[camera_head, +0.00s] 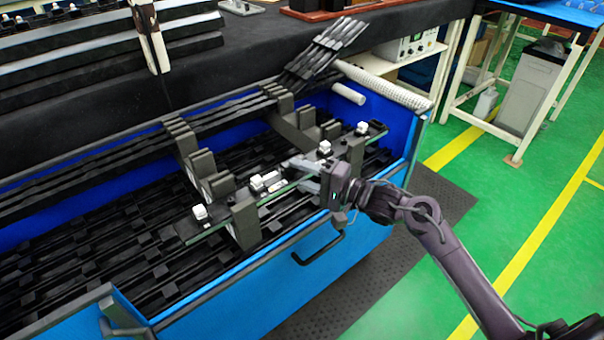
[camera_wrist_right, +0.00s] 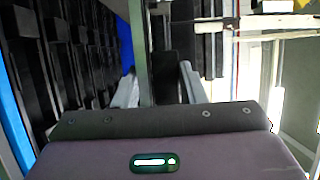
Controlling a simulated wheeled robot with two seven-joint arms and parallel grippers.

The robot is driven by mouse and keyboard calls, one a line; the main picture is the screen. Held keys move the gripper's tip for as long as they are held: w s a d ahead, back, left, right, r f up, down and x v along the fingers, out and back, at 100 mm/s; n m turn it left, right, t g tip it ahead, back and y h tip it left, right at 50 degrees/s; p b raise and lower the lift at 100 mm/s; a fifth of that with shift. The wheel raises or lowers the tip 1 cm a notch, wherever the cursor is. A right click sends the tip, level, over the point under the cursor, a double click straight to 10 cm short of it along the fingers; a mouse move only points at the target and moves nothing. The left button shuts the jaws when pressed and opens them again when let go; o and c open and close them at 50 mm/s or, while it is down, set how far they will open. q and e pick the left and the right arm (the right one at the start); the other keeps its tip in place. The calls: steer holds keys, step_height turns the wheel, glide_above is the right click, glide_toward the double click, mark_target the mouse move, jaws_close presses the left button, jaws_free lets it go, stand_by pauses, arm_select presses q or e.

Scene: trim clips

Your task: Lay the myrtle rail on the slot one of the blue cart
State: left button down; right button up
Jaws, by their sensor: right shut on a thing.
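The myrtle rail (camera_head: 292,186) is a long thin dark-green strip with several white clips on top. It spans the front notches of two black slotted holders (camera_head: 242,220) in the blue cart (camera_head: 345,262). I cannot tell whether it is fully seated or just above the notches. My right gripper (camera_head: 318,178) is shut on the rail right of its middle, from the front side. In the right wrist view the rail (camera_wrist_right: 142,45) runs between the two grey fingers (camera_wrist_right: 158,88). My left gripper is not in view.
Dark rails (camera_head: 90,165) lie along the back notches, their ends fanned upward (camera_head: 325,52) at the back right. More black parts fill the cart floor. A white roller (camera_head: 385,84) and a black handle (camera_head: 318,248) are on the cart.

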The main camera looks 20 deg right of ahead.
steer(key=shift+f, duration=0.45)
stand_by(0.4)
steer(key=o, duration=1.4)
steer(key=shift+f, duration=0.1)
steer(key=shift+c, duration=0.2)
